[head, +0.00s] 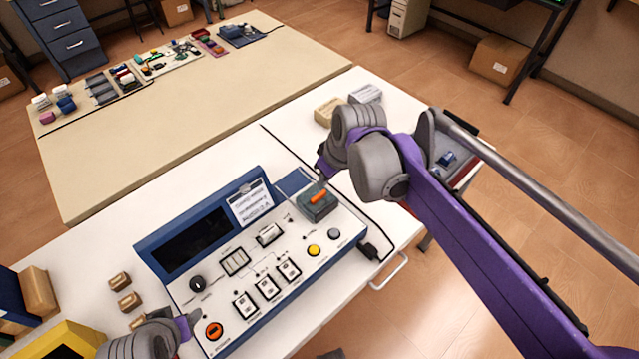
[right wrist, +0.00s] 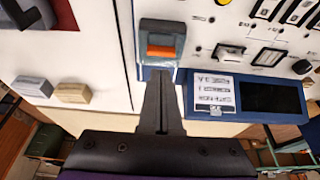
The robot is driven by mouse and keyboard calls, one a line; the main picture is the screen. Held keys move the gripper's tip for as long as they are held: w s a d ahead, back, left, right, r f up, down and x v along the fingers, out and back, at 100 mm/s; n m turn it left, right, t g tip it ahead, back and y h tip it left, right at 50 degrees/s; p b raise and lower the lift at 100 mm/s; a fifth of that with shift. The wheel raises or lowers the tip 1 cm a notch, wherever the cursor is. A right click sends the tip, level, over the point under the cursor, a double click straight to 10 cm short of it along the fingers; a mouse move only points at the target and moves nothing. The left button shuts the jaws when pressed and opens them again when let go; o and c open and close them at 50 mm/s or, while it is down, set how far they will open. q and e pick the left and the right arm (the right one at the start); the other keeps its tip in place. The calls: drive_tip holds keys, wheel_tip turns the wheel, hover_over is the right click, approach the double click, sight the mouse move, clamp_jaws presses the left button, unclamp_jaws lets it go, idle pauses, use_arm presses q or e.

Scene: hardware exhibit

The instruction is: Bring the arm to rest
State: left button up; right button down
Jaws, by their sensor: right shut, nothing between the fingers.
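My right arm reaches in from the right in the head view. Its gripper (head: 323,174) is above the control panel (head: 262,268), near the grey block with an orange rocker switch (head: 318,201). In the right wrist view my right gripper (right wrist: 160,76) is shut and empty. Its fingertips point at the same switch block (right wrist: 161,40); I cannot tell whether they touch it. My left gripper (head: 188,326) shows at the bottom left, by the panel's lower-left corner near a round orange button (head: 213,331). Its fingers are too small and partly hidden to tell their state.
The panel stands on a white table (head: 110,240). Small brown blocks (head: 125,290) and a yellow box (head: 60,343) are at left. Two small boxes (head: 328,111) (head: 365,94) are at the back. A beige table (head: 200,125) with assorted parts is behind.

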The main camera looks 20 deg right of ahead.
drive_tip(key=v, duration=0.4)
drive_tip(key=shift+w+r, duration=0.15)
drive_tip(key=s+a+f+m+t+h+p, duration=0.1)
drive_tip(key=s+f+m, duration=0.3)
drive_tip(key=s+f, duration=0.6)
drive_tip(key=s, duration=0.4)
drive_tip(key=shift+a+f+t, duration=0.35)
drive_tip(key=shift+f+t, duration=0.05)
